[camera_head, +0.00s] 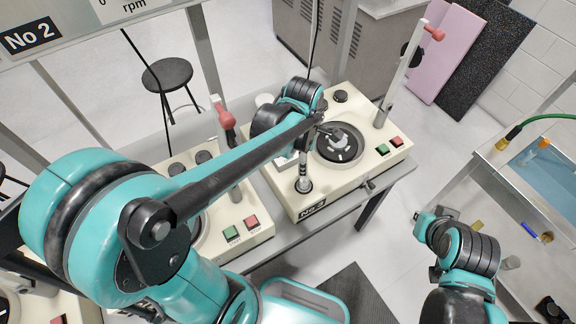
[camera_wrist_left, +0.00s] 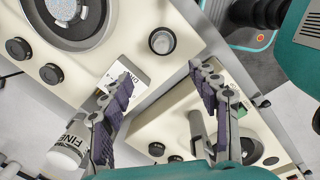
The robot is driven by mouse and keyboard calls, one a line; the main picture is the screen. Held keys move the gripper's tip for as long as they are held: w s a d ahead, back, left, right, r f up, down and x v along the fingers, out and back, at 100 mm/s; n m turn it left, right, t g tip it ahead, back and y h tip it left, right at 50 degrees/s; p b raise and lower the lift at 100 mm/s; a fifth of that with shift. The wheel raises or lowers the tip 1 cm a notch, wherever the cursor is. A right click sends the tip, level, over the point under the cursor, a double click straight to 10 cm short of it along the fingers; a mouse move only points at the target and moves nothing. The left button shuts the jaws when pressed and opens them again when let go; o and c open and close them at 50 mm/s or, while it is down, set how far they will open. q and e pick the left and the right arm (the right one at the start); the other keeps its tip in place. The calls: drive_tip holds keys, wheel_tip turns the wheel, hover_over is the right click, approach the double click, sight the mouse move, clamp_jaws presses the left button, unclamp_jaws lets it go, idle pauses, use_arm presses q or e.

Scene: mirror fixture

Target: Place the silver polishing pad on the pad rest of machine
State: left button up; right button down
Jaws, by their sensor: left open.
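A white bottle labelled FINE (camera_wrist_left: 68,148) is beside the left finger. A second machine with green and red buttons (camera_head: 241,228) stands to the left. A tall post with a red handle (camera_head: 410,65) rises at the back right. A metal bench (camera_head: 500,180) is at the right.

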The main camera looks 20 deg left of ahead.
use_arm(q)
drive_tip(key=s+a+r+m+t, duration=0.2)
drive_tip(key=s+m+t, duration=0.1)
drive_tip(key=m, duration=0.8)
drive_tip(key=s+a+r+m+t, duration=0.2)
drive_tip(key=s+m, duration=0.4)
drive_tip(key=m, duration=0.4)
drive_tip(key=shift+r+m+t, duration=0.4)
drive_tip(key=shift+r+t, duration=0.15)
drive_tip(key=shift+t, duration=0.05)
drive_tip(key=shift+s, duration=0.1)
wheel_tip(320, 180, down, 10)
drive_tip(key=b, duration=1)
